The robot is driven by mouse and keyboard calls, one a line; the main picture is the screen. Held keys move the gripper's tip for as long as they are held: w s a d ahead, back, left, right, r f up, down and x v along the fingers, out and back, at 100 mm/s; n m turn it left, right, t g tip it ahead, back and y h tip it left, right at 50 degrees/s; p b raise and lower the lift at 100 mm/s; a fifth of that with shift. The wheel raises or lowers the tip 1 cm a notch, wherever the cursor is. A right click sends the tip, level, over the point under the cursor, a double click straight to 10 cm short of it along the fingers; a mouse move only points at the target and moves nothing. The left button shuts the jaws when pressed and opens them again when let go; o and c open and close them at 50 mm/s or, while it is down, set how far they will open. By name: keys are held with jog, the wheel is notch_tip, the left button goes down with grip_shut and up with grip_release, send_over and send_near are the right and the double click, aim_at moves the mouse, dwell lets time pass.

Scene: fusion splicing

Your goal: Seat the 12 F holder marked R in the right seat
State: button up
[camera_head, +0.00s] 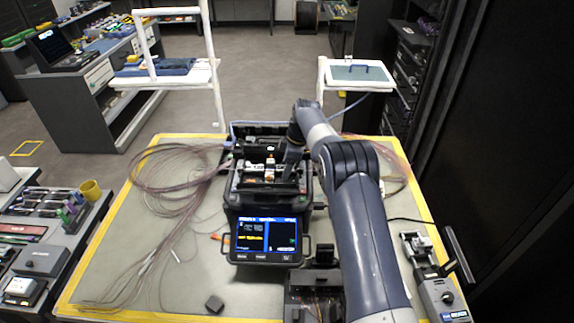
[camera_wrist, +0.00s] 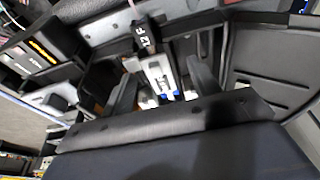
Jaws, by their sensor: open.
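The 12 F holder (camera_wrist: 157,70), with a black "12F" end and a pale metal body, shows in the wrist view. I cannot read an R on it. My gripper (camera_wrist: 163,74) is open, with one dark finger on each side of the holder. A gap shows beside the holder, and I cannot tell whether either finger touches it. In the head view my gripper (camera_head: 290,166) is low over the right part of the fusion splicer (camera_head: 232,196). My arm and gripper hide the right seat there, so I cannot tell how the holder sits.
The splicer's lit screen (camera_head: 265,236) faces the front. Loose fibre bundles (camera_head: 172,170) lie on the left of the table, with more fibres at the right. A device (camera_head: 440,296) stands at the right front.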

jog(key=b+v, duration=0.1)
jog(key=v, duration=0.9)
jog(key=shift+r, duration=0.4)
dwell(1.0)
